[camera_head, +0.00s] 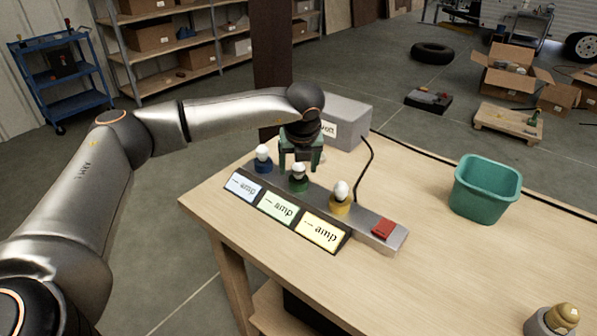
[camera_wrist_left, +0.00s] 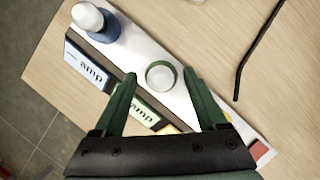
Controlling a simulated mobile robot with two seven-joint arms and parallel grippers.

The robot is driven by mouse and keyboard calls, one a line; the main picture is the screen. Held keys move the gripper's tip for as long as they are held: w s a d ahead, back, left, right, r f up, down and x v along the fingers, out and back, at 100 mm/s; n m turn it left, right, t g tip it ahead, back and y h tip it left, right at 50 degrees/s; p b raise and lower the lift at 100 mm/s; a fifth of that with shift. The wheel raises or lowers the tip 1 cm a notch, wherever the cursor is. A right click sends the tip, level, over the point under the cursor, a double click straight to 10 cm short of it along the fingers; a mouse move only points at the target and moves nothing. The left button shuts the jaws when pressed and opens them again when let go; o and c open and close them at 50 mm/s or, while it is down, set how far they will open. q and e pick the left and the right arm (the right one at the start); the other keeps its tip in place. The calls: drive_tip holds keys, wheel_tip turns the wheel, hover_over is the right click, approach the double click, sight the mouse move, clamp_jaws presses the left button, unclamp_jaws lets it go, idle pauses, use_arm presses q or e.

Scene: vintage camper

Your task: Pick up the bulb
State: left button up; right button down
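Three white bulbs stand upright on a panel (camera_head: 372,222) on the workbench. The left bulb (camera_head: 263,152) sits in a blue socket, the middle bulb (camera_head: 298,169) in a green socket, and the right bulb (camera_head: 341,190) in a yellow socket. My left gripper (camera_head: 301,166) points down over the middle bulb. In the left wrist view my left gripper (camera_wrist_left: 161,75) is open, with its green fingers either side of the middle bulb (camera_wrist_left: 160,77) and gaps visible. The blue-socket bulb (camera_wrist_left: 88,17) lies just outside the left finger. My right gripper is not in view.
"amp" signs line the panel's front; the yellow one (camera_head: 322,231) looks brightest. A red switch (camera_head: 382,229) is at its right end. A grey box (camera_head: 347,121) with a cable stands behind. A teal bin (camera_head: 486,188) and a tan-topped grey object (camera_head: 562,317) are on the right.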

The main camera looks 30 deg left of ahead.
sight(299, 164)
use_arm(q)
clamp_jaws()
idle(0.4)
drive_tip(key=shift+r, duration=0.15)
drive_tip(key=shift+r, duration=0.25)
wheel_tip(299, 164, up, 2)
drive_tip(key=shift+r, duration=0.1)
drive_tip(key=s+d+r+b, duration=0.1)
drive_tip(key=s+d+r, duration=0.9)
drive_tip(key=shift+b, duration=0.35)
